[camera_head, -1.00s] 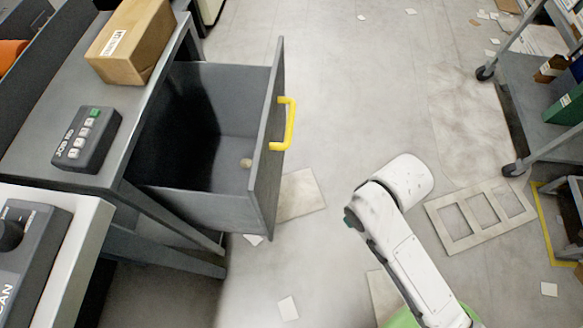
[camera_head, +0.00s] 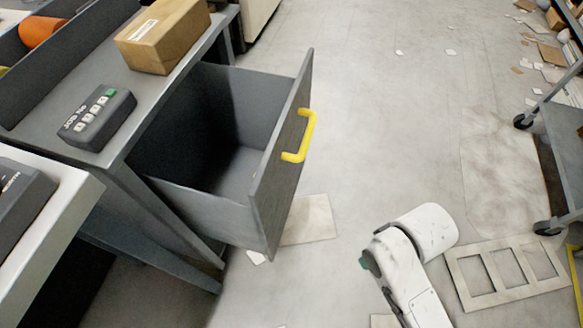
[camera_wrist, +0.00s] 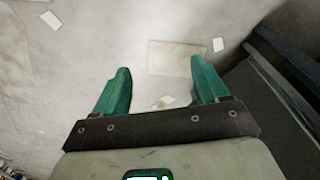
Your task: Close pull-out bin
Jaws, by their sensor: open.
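The grey pull-out bin (camera_head: 215,213) stands pulled out from under the workbench in the head view, its open top showing a dark interior. Its front panel (camera_head: 284,165) carries a yellow handle (camera_head: 304,138) facing right. My gripper (camera_wrist: 161,85) shows in the wrist view with two green fingers spread apart and nothing between them; the floor lies beyond. In the head view my white arm is right of and below the bin, apart from it, and the fingers are not visible there. A dark grey edge at the right of the wrist view may be the bin or bench.
The workbench (camera_head: 60,75) bears a cardboard box (camera_head: 162,35) and a grey button box (camera_head: 97,119). A cart (camera_head: 562,150) stands at the right. A flat frame (camera_head: 507,272) and scattered papers lie on the floor. The floor right of the handle is mostly clear.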

